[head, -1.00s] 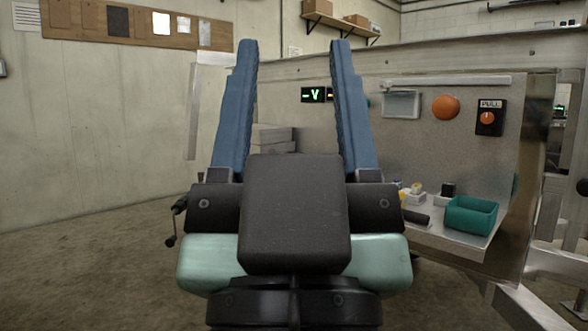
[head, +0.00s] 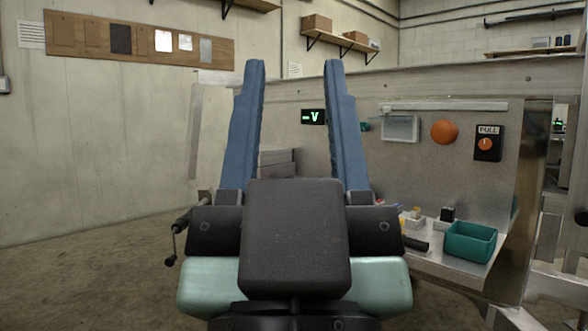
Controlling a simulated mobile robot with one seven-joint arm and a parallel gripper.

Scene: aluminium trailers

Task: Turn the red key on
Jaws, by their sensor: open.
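My gripper (head: 294,68) is in the middle of the head view, its two long blue fingers pointing up and away from me. The fingers stand wide apart with nothing between them, so it is open and empty. I cannot make out a red key. On the metal panel (head: 400,172) to the right, a black box marked PULL (head: 488,143) carries an orange knob. A round orange disc (head: 444,132) sits to its left. A display (head: 313,116) with a green "-V" shows between the fingers. The right finger hides part of the panel.
A teal bin (head: 470,242) and small items stand on a metal shelf (head: 440,262) below the panel. Grey boxes (head: 277,161) lie behind the fingers. A pegboard (head: 100,38) hangs on the left wall. The floor (head: 95,245) at left is clear.

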